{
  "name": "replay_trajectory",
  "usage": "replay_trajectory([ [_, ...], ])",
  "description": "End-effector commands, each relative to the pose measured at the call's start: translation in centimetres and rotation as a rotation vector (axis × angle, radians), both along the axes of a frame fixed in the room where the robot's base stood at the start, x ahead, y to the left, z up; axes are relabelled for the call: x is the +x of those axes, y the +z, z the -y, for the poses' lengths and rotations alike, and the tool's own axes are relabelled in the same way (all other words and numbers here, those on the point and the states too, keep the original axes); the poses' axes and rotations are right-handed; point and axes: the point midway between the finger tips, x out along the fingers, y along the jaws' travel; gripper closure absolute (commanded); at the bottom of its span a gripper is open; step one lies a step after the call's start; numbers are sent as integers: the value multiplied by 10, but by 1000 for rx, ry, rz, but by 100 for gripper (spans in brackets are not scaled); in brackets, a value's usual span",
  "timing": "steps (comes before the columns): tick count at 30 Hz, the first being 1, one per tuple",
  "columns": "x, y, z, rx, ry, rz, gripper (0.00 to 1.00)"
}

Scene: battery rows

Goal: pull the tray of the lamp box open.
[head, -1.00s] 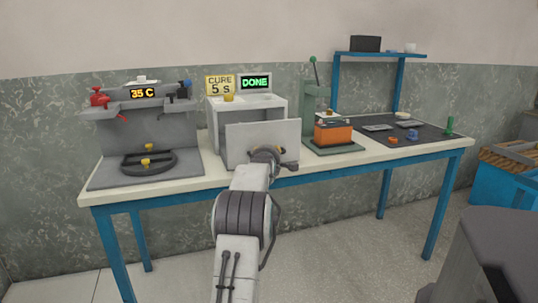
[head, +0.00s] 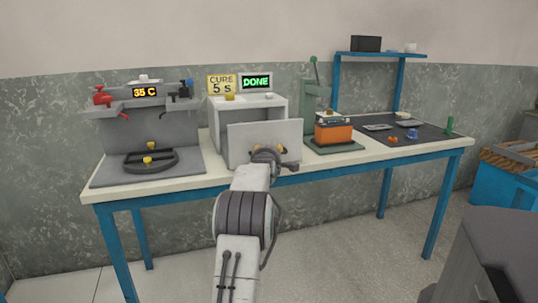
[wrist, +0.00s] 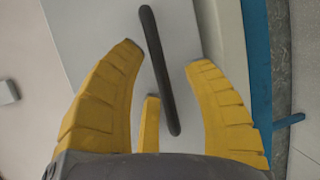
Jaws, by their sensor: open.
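The lamp box (head: 216,122) is a grey box on the bench, with a green DONE display on top. Its tray shows as a flat light-grey front panel (head: 240,140) standing at the front of the box. In the wrist view the panel (wrist: 95,30) fills the middle and carries a dark bar handle (wrist: 158,70). My gripper (wrist: 166,55) is open, with its yellow fingers on either side of the handle's lower part and apart from it. In the head view my gripper (head: 268,150) is in front of the panel, and my wrist hides the handle.
A grey station (head: 150,125) with a 35 C display and a dark round fixture stands left. An orange block (head: 333,133) sits on a green press at right. A dark mat (head: 375,128) with small parts lies farther right. The bench's front edge (head: 330,165) runs below my gripper.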

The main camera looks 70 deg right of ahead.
Motion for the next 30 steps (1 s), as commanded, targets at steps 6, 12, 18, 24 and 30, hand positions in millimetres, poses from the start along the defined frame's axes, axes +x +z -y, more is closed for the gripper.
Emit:
replay_trajectory([
  [6, -1, 2, -1, -2, -1, 0, 55],
  [12, -3, 4, -10, -2, -1, 0, 55],
  [18, -8, 8, -31, -2, -1, 0, 55],
  [24, -14, 13, -57, -2, -1, 0, 55],
  [30, -20, 17, -83, -1, 0, 0, 55],
])
